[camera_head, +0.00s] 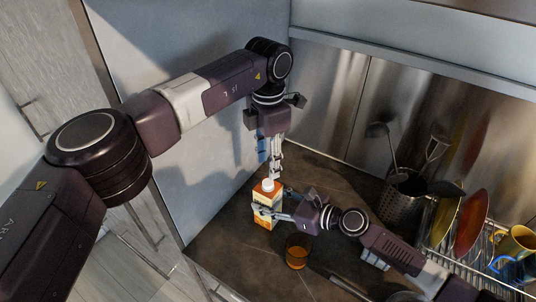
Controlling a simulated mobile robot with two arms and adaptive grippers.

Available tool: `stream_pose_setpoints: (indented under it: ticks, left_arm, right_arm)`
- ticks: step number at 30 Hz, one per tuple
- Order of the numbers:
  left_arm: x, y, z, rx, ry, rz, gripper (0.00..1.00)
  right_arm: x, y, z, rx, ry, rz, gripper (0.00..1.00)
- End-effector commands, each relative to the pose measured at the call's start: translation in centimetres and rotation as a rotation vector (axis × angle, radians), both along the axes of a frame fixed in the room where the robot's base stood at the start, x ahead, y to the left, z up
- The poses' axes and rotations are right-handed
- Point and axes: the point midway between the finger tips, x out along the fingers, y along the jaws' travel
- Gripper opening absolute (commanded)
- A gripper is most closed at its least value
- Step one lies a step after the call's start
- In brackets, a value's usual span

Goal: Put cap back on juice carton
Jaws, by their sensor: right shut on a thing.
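The juice carton (265,219), orange and cream, stands upright on the dark countertop in the corner by the blue-grey wall. My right gripper (264,210) comes in from the right and is shut on the carton's upper body. A small pale cap or spout (267,185) shows at the carton's top; I cannot tell whether this is the cap seated on the spout. My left gripper (273,178) points down from above, its fingertips right over or at the carton's top. Whether its fingers hold the cap is too small to tell.
A glass with orange liquid (297,252) stands in front of the carton, close below my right gripper. At right are a metal utensil holder (402,199) and a wire dish rack (478,262) with plates and a yellow mug (515,244). A steel wall panel (395,95) stands behind.

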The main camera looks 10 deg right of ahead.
Motion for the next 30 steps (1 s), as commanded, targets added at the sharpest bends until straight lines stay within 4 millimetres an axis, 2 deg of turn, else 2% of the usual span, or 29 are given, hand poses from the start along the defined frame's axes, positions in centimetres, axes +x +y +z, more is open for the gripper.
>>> stream_pose_setpoints:
  ticks: [30]
  left_arm:
    - [0.14, -0.05, 1.04, -0.004, 0.002, 1.773, 0.38]
  right_arm:
    - [0.0, -0.01, -0.01, 0.0, 0.0, 0.0, 0.0]
